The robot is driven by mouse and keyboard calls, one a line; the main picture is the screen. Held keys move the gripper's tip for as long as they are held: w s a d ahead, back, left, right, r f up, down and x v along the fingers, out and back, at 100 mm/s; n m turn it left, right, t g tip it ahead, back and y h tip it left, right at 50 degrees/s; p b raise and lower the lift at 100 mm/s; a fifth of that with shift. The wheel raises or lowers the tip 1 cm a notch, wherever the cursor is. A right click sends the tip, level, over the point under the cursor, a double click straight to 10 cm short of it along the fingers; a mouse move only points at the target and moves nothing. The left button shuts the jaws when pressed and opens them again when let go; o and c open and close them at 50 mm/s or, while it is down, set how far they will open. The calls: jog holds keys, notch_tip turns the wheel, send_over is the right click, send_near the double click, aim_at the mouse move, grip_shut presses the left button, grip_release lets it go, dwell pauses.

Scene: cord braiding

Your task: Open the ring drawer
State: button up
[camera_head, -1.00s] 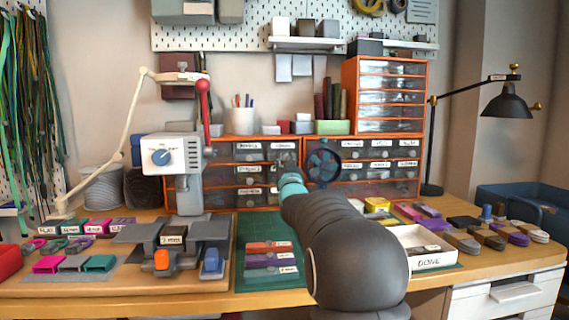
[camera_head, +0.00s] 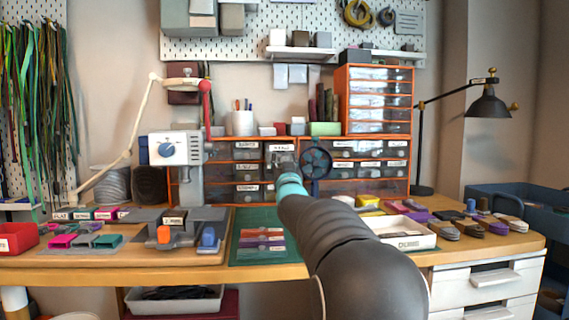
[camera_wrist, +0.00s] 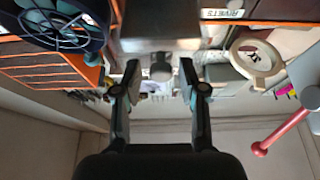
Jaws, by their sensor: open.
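The small-parts cabinet (camera_head: 222,184) has orange frames and labelled clear-fronted drawers, and stands at the back of the bench. A drawer with a white label (camera_head: 280,147) is directly behind my gripper (camera_head: 284,167); I cannot read that label as the ring drawer's. In the wrist view, a grey drawer front (camera_wrist: 160,32) with a round knob (camera_wrist: 160,68) lies ahead. My gripper (camera_wrist: 160,82) is open, its fingers on either side of the knob with gaps. The drawer seems to stick out from its neighbours; how far I cannot tell. My arm hides part of the cabinet.
A dark fan (camera_head: 316,160) stands close right of my gripper; it also shows in the wrist view (camera_wrist: 62,24). A press with a red-knobbed lever (camera_head: 205,88) is to the left. A green mat (camera_head: 250,225) and a white tray (camera_head: 405,236) lie in front.

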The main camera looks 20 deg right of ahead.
jog(key=shift+a, duration=0.15)
jog(key=v, duration=0.4)
jog(key=shift+s+f, duration=0.1)
jog(key=shift+s, duration=0.1)
jog(key=s+a, duration=0.3)
jog(key=s, duration=0.9)
jog(key=shift+a, duration=0.25)
jog(key=shift+f, duration=0.15)
